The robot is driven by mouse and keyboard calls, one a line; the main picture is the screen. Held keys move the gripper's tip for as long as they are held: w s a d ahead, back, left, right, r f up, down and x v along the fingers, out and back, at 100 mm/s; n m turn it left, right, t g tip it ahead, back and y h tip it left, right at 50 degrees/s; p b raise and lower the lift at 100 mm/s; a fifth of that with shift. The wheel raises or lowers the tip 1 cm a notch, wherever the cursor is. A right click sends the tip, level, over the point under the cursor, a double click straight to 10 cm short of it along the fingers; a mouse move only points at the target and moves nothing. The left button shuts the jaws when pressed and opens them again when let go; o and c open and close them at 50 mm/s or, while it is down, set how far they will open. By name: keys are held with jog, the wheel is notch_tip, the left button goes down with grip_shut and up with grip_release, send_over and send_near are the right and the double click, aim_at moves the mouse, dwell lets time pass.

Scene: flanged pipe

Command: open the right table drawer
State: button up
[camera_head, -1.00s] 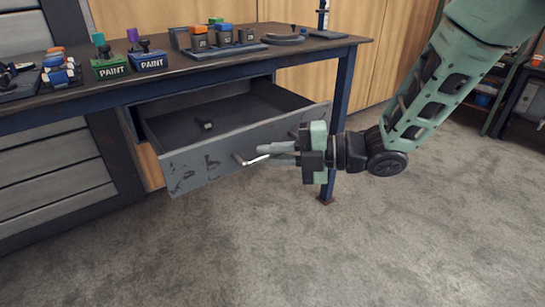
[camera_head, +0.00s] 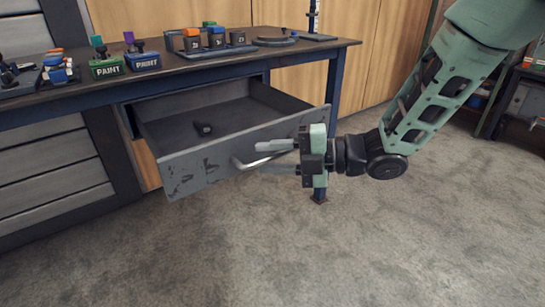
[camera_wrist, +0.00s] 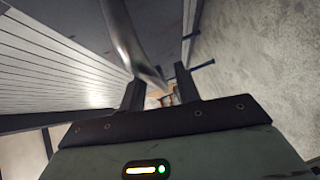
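The right table drawer (camera_head: 215,160) is a worn grey drawer under the workbench, and it is pulled well out with its inside showing. Its silver bar handle (camera_head: 262,160) is on the front panel; the handle also shows in the wrist view (camera_wrist: 126,38). My gripper (camera_head: 268,160) is at the handle from the right, with its fingers spread apart, one above and one below the bar. In the wrist view my two dark fingers (camera_wrist: 160,85) are apart, with the handle's end close to the gap between them. I cannot tell whether either finger touches the handle.
A small dark object (camera_head: 203,128) lies in the drawer. The workbench (camera_head: 190,73) carries paint boxes (camera_head: 142,62), coloured blocks (camera_head: 216,37) and other items. A blue table leg (camera_head: 333,95) stands behind my gripper. The grey floor (camera_head: 270,250) in front is clear.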

jog(key=p+v, duration=0.3)
jog(key=v, duration=1.4)
jog(key=shift+d, duration=0.25)
jog(key=shift+w+f, duration=0.1)
jog(key=w+a+m+t+h, duration=0.4)
jog(key=w+m+h, duration=0.1)
jog(key=m, duration=0.2)
jog(key=s+m+g+h+p, duration=0.2)
jog(key=s+m+g+h, duration=0.65)
jog(key=s+m, duration=1.35)
jog(key=s+r+n+h+p, duration=0.1)
jog(key=s+r+n+p, duration=0.1)
jog(key=r+p, duration=1.2)
jog(key=s+r+n+t+h+p, duration=0.1)
jog(key=r+n+p, duration=0.1)
jog(key=r+p, duration=1.2)
jog(key=shift+s+a, duration=0.35)
